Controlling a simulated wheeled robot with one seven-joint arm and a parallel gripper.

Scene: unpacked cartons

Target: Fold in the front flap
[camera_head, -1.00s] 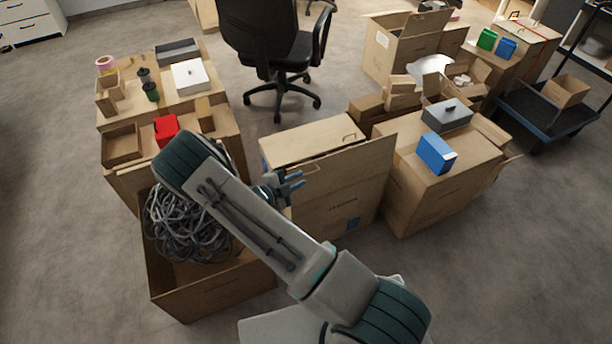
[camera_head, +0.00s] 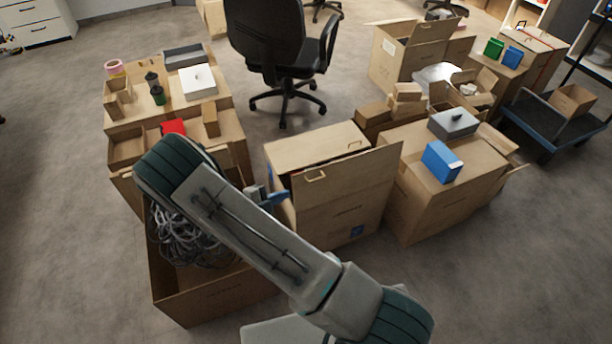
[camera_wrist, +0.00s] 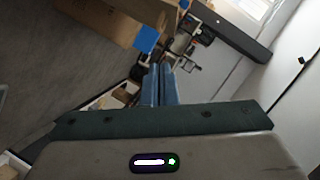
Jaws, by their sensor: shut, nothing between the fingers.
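The brown carton (camera_head: 345,215) stands in the middle of the head view. Its front flap (camera_head: 355,172), with a handle slot near its left end, stands raised along the near top edge. Another flap (camera_head: 310,148) lies over most of the top, leaving a dark gap with something red in it. My gripper (camera_head: 280,197) is at the carton's left front side, by the left end of the front flap, partly hidden behind my arm. Contact cannot be told. In the wrist view its blue fingers (camera_wrist: 160,86) are together, with nothing between them.
An open carton of grey cable (camera_head: 185,238) stands left of the gripper, below my arm. A closed carton (camera_head: 435,190) with a blue box (camera_head: 441,162) and a grey box (camera_head: 453,124) stands close on the right. An office chair (camera_head: 283,60) is behind. Floor at front right is clear.

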